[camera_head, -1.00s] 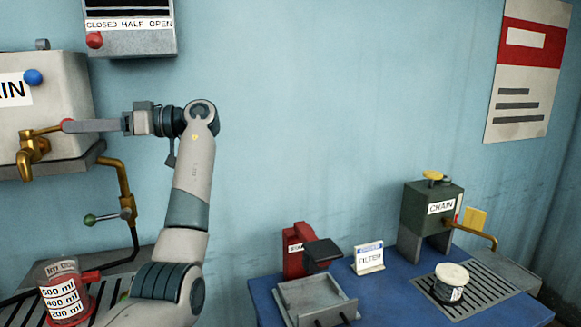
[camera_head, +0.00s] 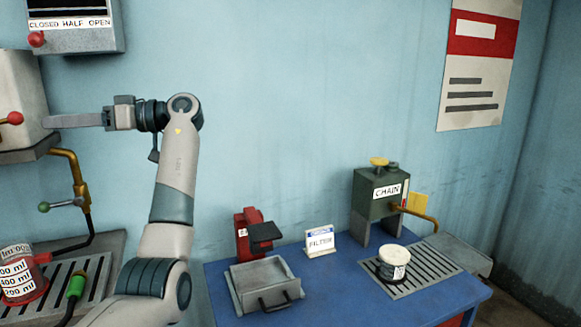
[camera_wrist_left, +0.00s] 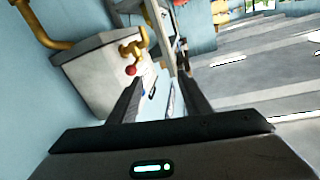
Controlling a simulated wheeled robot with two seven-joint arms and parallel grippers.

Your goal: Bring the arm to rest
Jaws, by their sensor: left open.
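My left arm (camera_head: 172,205) comes up from the lower left of the head view and bends left at its top. Its left gripper (camera_head: 50,121) points left and stands to the right of the tank tap's red knob (camera_head: 14,118), apart from it. In the left wrist view the two fingers of the gripper (camera_wrist_left: 160,85) are spread with nothing between them. The grey tank (camera_wrist_left: 98,75) and its brass tap with the red knob (camera_wrist_left: 131,70) show beyond the left finger. My right gripper is not in view.
A jug (camera_head: 22,278) with millilitre marks stands at the lower left. A blue table (camera_head: 330,290) holds a red device (camera_head: 243,232), a grey tray (camera_head: 262,282), a FILTER sign (camera_head: 320,241), a CHAIN dispenser (camera_head: 378,195) and a tin (camera_head: 391,263).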

